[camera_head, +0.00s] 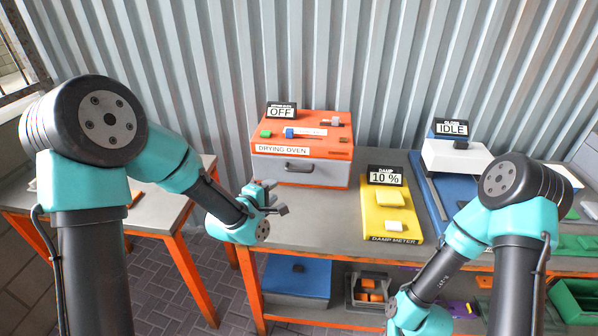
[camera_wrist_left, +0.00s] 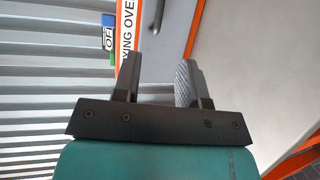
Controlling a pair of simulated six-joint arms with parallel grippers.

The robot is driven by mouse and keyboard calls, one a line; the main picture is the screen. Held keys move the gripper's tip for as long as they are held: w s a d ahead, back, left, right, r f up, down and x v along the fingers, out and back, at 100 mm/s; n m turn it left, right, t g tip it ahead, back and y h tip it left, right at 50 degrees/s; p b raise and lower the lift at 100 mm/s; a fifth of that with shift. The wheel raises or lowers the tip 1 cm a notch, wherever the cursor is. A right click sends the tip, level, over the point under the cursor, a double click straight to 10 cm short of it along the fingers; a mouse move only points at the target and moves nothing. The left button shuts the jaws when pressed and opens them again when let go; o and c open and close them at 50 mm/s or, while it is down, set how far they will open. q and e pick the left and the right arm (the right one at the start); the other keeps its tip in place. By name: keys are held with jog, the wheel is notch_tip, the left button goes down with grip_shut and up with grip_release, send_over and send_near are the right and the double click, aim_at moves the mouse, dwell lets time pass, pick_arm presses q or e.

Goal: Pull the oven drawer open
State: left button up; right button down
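The orange drying oven (camera_head: 325,125) stands on the grey bench against the corrugated wall, with an "OFF" sign on top. Its grey drawer (camera_head: 325,174) is flush with the front and looks shut. A dark bar handle (camera_head: 297,167) sits on the drawer front. My left gripper (camera_head: 278,197) is open and empty, in front of and to the left of the drawer, apart from the handle. In the left wrist view its two fingers (camera_wrist_left: 160,76) are apart; the drawer front (camera_wrist_left: 178,30) and part of the handle (camera_wrist_left: 158,14) lie beyond them.
A yellow damp meter (camera_head: 388,220) reading 10 % lies right of the oven. A white and blue device (camera_head: 455,157) marked IDLE stands farther right. Bare bench (camera_head: 325,230) lies before the drawer. A blue box (camera_head: 297,276) sits on the shelf below.

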aim_at(298, 171)
pick_arm(q)
jog(key=x, duration=1.6)
jog(key=shift+w+d+f, duration=0.15)
jog(key=shift+w+d, duration=0.05)
jog(key=shift+w, duration=0.1)
jog(key=shift+c, duration=0.4)
grip_shut()
